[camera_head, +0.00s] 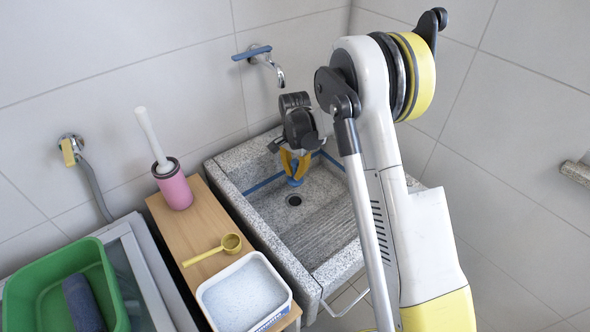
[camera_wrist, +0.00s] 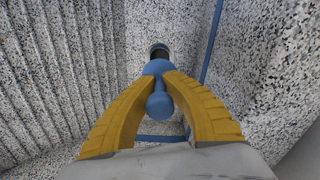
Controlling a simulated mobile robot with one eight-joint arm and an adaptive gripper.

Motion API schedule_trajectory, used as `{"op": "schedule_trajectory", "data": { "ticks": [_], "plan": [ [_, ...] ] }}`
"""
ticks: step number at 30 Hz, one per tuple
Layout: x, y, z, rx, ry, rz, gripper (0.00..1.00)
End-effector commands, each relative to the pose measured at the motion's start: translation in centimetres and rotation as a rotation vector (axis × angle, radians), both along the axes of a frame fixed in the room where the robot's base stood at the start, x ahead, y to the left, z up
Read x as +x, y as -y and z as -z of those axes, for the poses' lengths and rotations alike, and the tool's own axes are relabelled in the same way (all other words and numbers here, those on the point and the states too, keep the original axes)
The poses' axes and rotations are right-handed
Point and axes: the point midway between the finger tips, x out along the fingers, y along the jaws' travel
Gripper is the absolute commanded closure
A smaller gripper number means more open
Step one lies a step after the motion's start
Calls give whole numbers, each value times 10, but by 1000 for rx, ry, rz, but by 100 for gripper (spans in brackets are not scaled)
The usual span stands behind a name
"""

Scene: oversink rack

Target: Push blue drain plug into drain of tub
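The blue drain plug (camera_wrist: 160,104) is between the yellow fingertips of my gripper (camera_wrist: 159,82) in the wrist view, its round knob toward the camera. The fingers are closed on its sides. In the head view my gripper (camera_head: 294,166) points down inside the speckled stone tub (camera_head: 237,181), and a bit of the blue plug (camera_head: 295,182) shows at its tips. The dark drain (camera_head: 294,200) with a metal rim is in the tub floor, just below the plug in the picture. In the wrist view the drain (camera_wrist: 159,50) shows just beyond the plug, partly hidden by it. The plug appears apart from the drain.
The tub has a ribbed slope (camera_head: 325,225) and a blue line (camera_head: 262,184) along its inner walls. A blue-handled tap (camera_head: 252,53) is on the wall above. Left of the tub, a wooden board (camera_head: 160,215) holds a pink brush holder (camera_head: 175,190), yellow scoop (camera_head: 231,243) and white basin (camera_head: 285,306).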

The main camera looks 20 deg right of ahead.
Motion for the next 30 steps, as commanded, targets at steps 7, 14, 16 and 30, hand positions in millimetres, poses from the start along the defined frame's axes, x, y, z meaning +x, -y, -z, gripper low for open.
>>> {"op": "schedule_trajectory", "data": {
  "ticks": [7, 14, 16, 30],
  "plan": [
    [0, 0, 30, 0, 0, 0, 100],
    [0, 0, 57, 0, 0, 0, 100],
    [0, 0, 64, 0, 0, 0, 100],
    [0, 0, 91, 0, 0, 0, 100]
  ]
}}
